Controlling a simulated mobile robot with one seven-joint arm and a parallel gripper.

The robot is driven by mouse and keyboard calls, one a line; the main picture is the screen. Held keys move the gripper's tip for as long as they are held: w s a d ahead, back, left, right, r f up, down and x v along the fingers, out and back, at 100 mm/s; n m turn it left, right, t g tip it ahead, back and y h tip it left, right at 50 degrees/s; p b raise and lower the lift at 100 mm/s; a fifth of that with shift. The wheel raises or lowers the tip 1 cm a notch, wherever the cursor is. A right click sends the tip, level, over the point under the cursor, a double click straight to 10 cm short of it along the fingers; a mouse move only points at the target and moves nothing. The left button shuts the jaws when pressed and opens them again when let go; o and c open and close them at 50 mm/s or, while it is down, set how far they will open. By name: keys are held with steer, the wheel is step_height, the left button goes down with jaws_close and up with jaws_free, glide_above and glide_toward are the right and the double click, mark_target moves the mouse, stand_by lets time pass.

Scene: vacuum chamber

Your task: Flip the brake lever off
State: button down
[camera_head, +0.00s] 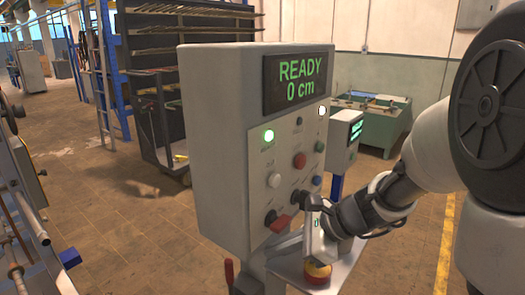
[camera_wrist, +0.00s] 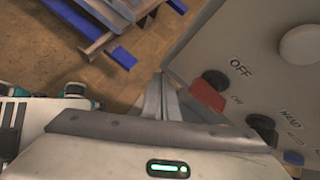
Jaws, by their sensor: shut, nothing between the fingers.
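A red lever (camera_head: 281,223) on a black round base sits low on the front of the grey control box (camera_head: 216,150). In the wrist view the red lever (camera_wrist: 207,96) lies beside a printed OFF and a smaller mark that looks like ON. Its red end is on the side of the smaller mark. I cannot read a brake label. My gripper (camera_head: 280,244) is shut and empty, just below the lever in the head view. In the wrist view its fingertips (camera_wrist: 162,82) are left of the lever, seemingly apart from it.
The box display (camera_head: 298,82) reads READY 0 cm. Several knobs and buttons, including a red button (camera_head: 299,160), sit above the lever. A black switch (camera_wrist: 262,126) is near the gripper. A red and yellow button (camera_head: 317,271) stands below my gripper. A red-handled lever (camera_head: 229,272) is lower left.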

steer(key=s+d+r+n+t+h+p, duration=0.1)
steer(key=s+d+r+n+h+p, duration=0.2)
steer(key=s+r+n, duration=0.5)
steer(key=s+d+r+n+t+h+p, duration=0.1)
steer(key=s+d+r+n+h+p, duration=0.3)
steer(key=s+d+r+n, duration=0.3)
step_height(320, 180, up, 2)
steer(key=s+n+h, duration=0.1)
steer(key=n, duration=0.2)
steer(key=shift+s+d+r+n+h, duration=0.2)
steer(key=shift+n+h, duration=0.1)
steer(key=shift+n, duration=0.1)
